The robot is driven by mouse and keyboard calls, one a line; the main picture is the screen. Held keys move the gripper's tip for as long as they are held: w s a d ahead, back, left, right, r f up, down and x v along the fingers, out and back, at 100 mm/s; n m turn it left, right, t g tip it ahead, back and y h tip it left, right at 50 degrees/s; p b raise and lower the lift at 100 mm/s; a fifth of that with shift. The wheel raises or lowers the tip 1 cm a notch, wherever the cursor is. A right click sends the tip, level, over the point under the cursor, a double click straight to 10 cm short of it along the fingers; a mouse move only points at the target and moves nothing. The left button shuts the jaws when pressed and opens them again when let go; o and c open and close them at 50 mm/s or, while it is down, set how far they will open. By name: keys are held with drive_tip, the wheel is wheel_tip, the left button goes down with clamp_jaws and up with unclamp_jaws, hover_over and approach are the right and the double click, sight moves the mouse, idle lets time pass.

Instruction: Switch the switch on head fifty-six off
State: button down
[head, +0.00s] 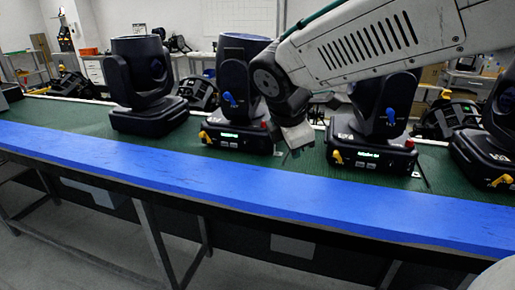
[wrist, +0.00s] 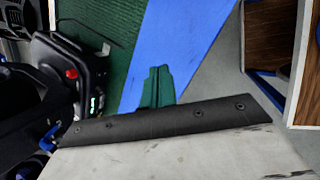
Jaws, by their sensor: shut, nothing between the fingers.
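Several black moving heads stand in a row. Another (head: 372,150) is to the right, with a lit display, a yellow lever and a red switch (head: 409,143). I cannot read which is head fifty-six. My gripper (head: 297,148) is shut and empty, pointing down between these two bases. In the wrist view its fingertips (wrist: 157,85) are apart from a base with a red switch (wrist: 71,74) at left.
The heads stand on a green surface (head: 80,115) with a blue front edge strip (head: 150,165). More heads stand at far left (head: 145,85) and far right (head: 485,145). My arm crosses above the right head. Blue strip in front is clear.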

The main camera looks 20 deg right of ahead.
sight(262, 145)
drive_tip(key=w+a+f+n+t, duration=0.1)
drive_tip(key=w+a+n+t, duration=0.1)
drive_tip(key=w+a+n, duration=0.5)
drive_tip(key=w+n, duration=0.4)
drive_tip(key=shift+a+f+h, duration=0.3)
drive_tip(key=shift+w, duration=0.15)
drive_tip(key=x, duration=1)
drive_tip(key=shift+w+d+f, duration=0.15)
drive_tip(key=shift+w+d, duration=0.65)
drive_tip(key=shift+w, duration=0.3)
drive_tip(key=shift+w+d+f, duration=0.1)
drive_tip(key=shift+w+d, duration=0.3)
drive_tip(key=shift+w, duration=0.2)
